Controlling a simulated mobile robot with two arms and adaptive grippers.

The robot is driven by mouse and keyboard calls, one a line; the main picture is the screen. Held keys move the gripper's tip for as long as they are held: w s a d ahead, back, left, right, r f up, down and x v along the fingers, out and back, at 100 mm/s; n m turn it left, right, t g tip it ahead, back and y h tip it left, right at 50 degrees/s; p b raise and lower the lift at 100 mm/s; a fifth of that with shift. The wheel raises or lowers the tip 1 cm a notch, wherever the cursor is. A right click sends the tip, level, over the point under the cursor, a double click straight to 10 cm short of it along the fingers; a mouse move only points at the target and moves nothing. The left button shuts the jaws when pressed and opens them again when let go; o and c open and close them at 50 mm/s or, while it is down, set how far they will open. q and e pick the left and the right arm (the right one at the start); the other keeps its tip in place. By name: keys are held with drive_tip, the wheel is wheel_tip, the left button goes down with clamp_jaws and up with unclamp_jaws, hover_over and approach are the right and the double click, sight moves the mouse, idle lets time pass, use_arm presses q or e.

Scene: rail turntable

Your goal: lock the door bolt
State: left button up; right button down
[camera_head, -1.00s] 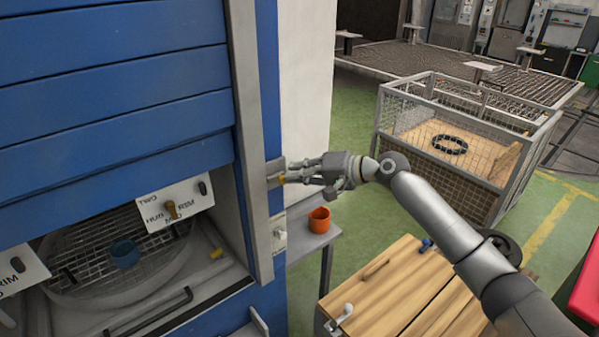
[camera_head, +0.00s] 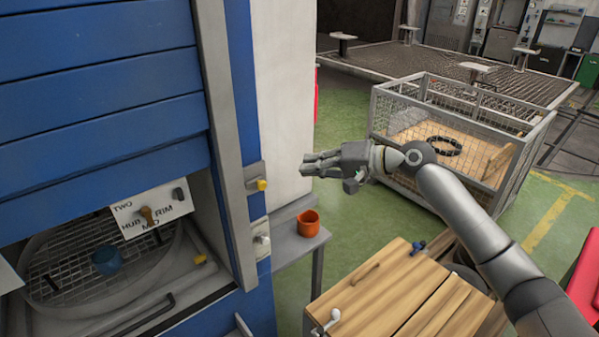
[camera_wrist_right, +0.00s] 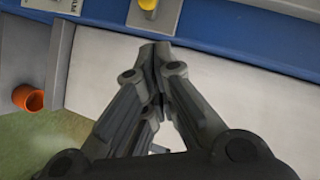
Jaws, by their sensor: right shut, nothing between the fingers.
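The door bolt, a grey metal plate with a small yellow knob (camera_head: 262,185), is on the blue door frame at the right edge of the cabinet. In the right wrist view the yellow knob (camera_wrist_right: 149,4) shows at the top edge. My right gripper (camera_head: 306,165) is shut and empty. It is apart from the bolt, to its right, in front of the white wall panel. In the right wrist view its fingers (camera_wrist_right: 155,55) are together with nothing between them. My left gripper is not in view.
An orange cup (camera_head: 308,224) stands on a grey side shelf below the bolt. A grey switch box (camera_head: 261,239) is under the bolt. A wooden-topped cart (camera_head: 385,300) stands at the front, a mesh crate (camera_head: 400,150) behind my right arm. Green floor between them is free.

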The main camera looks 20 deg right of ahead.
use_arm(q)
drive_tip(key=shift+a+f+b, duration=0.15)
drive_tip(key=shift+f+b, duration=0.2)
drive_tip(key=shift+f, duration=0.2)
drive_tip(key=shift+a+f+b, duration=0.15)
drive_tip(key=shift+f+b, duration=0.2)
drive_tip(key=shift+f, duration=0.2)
use_arm(e)
drive_tip(key=v, duration=0.4)
drive_tip(key=shift+s+a+r, duration=0.1)
drive_tip(key=shift+s, duration=0.1)
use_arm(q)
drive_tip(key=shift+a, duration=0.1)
